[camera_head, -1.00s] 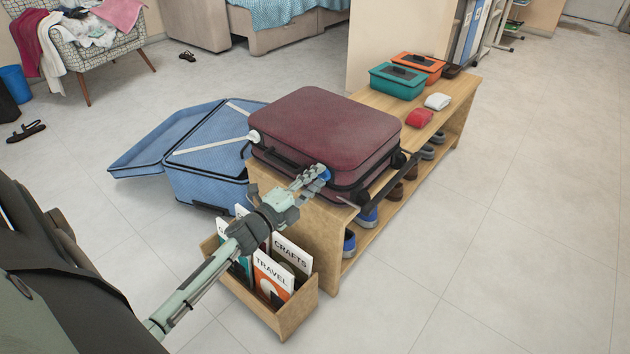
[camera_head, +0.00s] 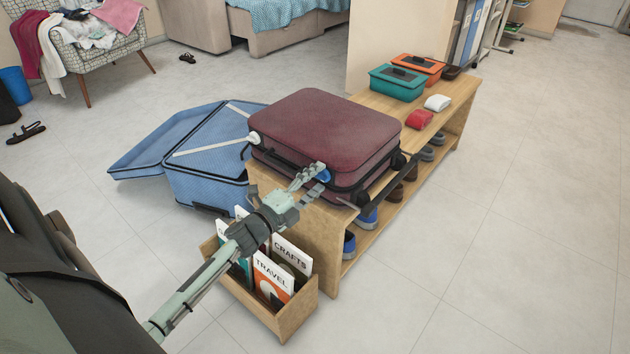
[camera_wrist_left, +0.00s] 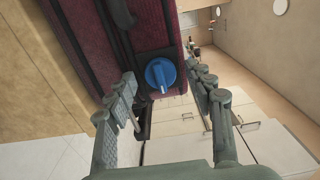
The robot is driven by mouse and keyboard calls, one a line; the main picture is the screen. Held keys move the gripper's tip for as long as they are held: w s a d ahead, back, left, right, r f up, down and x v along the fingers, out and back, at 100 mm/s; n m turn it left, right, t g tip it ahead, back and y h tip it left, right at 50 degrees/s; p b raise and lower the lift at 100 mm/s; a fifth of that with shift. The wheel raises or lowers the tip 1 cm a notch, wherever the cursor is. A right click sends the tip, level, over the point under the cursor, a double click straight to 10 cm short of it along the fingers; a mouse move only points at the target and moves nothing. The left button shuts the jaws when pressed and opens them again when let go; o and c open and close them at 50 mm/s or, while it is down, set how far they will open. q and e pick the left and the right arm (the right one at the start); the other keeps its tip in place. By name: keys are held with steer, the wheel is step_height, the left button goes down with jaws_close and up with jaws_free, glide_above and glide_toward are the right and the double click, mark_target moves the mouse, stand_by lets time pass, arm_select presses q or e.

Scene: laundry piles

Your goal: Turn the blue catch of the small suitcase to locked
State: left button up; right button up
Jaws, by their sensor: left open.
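The small suitcase (camera_head: 325,122) is dark red with black trim and lies flat on the wooden bench. Its blue catch (camera_wrist_left: 161,74) is a round knob with a raised grip on a dark plate in the left wrist view. In the head view the catch (camera_head: 323,175) is partly hidden by my fingers. My left gripper (camera_head: 312,177) is at the suitcase's front side. In the left wrist view the open gripper's fingers (camera_wrist_left: 165,88) stand on either side of the catch, with gaps showing. I cannot tell which setting the catch is at. My right gripper is not in view.
The wooden bench (camera_head: 455,97) also carries a teal box (camera_head: 397,82), an orange box (camera_head: 418,66) and rolled cloths. A wooden book box (camera_head: 295,318) stands below my left arm. An open blue suitcase (camera_head: 205,150) lies behind. The floor at right is clear.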

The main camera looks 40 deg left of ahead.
arm_select(q)
steer(key=s, duration=1.2)
steer(key=shift+a, duration=0.45)
steer(key=s+d+f+n+g+y+p, duration=0.3)
steer(key=s+f+n+g+y, duration=0.2)
steer(key=f+n+g, duration=0.6)
steer(key=s+d+f+n+g+h+p, duration=0.1)
steer(key=s+d+n+g+h, duration=0.1)
steer(key=s+d+n+g, duration=0.2)
steer(key=s+d+n, duration=0.2)
steer(key=s+d, duration=0.2)
steer(key=s, duration=0.2)
steer(key=shift+d+f, duration=0.4)
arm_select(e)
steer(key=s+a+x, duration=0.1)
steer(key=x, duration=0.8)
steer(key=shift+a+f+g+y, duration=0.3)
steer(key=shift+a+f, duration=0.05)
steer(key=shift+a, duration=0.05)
